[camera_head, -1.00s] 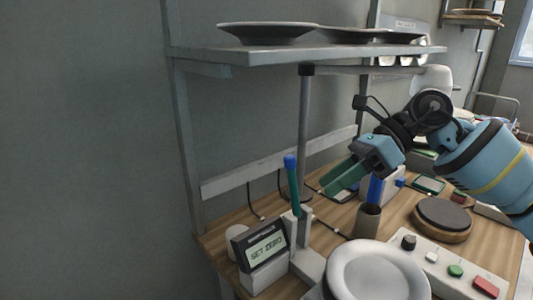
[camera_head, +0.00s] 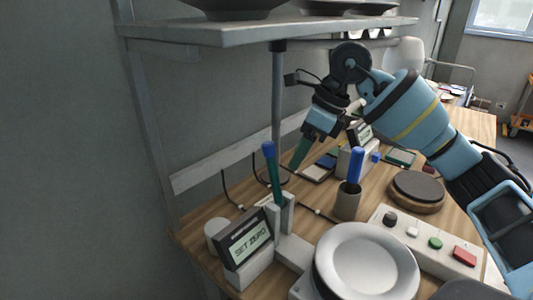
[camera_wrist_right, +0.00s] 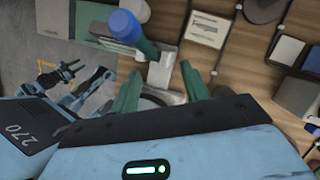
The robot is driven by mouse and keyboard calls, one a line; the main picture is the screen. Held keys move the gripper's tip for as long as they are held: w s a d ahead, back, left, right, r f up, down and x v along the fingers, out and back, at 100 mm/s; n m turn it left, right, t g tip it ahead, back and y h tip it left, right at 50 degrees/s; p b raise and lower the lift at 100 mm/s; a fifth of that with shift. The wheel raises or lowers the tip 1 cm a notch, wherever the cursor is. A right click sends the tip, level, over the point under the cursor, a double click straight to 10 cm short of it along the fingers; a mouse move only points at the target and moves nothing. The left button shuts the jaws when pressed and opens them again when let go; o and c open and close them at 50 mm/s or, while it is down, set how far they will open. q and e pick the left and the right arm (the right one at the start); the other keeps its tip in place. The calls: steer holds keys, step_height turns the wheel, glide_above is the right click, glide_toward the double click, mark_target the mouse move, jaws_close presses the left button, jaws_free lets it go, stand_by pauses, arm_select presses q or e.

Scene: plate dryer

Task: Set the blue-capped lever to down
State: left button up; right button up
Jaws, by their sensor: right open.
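The lever (camera_head: 274,180) has a green shaft and a blue cap (camera_head: 268,149). It stands up from a pale bracket (camera_head: 283,215), its top leaning slightly left, beside a display reading SET ZERO (camera_head: 249,245). My right gripper (camera_head: 300,153) is to the right of the lever near cap height, apart from it, fingers pointing down and left. In the right wrist view, the blue cap (camera_wrist_right: 125,27) shows beyond the open fingers of my right gripper (camera_wrist_right: 160,88), nothing between them.
White plates (camera_head: 366,262) stand at the front right of the lever. A cup with a blue item (camera_head: 347,202) and a button panel (camera_head: 428,240) are to the right. A shelf with dark plates (camera_head: 225,32) hangs above. A post (camera_head: 277,95) rises behind the lever.

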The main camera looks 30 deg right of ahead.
mark_target(269, 150)
steer(key=w+a, duration=0.1)
steer(key=a, duration=0.1)
steer(key=w+a, duration=0.1)
steer(key=a, duration=0.1)
steer(key=w+a+p, duration=0.1)
steer(key=a, duration=0.1)
steer(key=shift+r, duration=0.1)
steer(key=shift+w+a+f, duration=0.1)
steer(key=shift+a+f, duration=0.05)
steer(key=shift+f, duration=0.5)
jaws_close()
